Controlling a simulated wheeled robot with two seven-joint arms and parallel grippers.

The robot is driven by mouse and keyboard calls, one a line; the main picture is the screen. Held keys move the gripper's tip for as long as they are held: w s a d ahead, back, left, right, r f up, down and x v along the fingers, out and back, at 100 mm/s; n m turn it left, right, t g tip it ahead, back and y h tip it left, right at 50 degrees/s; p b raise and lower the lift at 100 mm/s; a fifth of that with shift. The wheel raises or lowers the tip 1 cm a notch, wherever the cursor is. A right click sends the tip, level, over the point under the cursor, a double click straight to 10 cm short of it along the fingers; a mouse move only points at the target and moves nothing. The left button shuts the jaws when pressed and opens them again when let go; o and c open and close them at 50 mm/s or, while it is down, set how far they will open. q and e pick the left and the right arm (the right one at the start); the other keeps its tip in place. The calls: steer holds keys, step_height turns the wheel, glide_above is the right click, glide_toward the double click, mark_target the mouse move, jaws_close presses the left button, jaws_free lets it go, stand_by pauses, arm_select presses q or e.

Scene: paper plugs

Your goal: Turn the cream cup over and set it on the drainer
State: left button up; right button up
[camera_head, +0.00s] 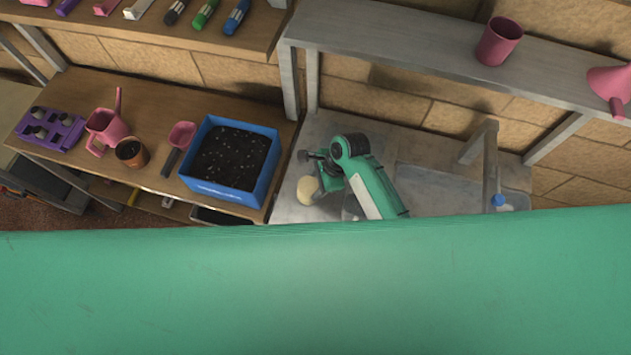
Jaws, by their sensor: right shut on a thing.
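The cream cup (307,190) is small and pale in the head view, just left of the sink. My right gripper (314,176) is shut on it, with the wrist coming in from the right. Part of the cup is hidden by the gripper, and I cannot tell which way its mouth faces or whether it touches the surface. A grey, flat surface (285,208) beside the sink lies under and around the cup; it looks like the drainer, but its lower part is hidden. My left gripper is not in view.
A sink (430,185) with a tap (490,165) lies to the right. A blue box of soil (232,155) stands close on the left. A grey shelf (400,48) with a pink pot (499,41) runs above. A wide green part hides the lower picture.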

steer(key=shift+f, duration=0.4)
steer(key=o, duration=1.1)
steer(key=shift+r, duration=0.1)
steer(key=b+v, duration=0.3)
steer(key=v, duration=1)
steer(key=shift+d+r, duration=0.15)
steer(key=shift+r, duration=0.15)
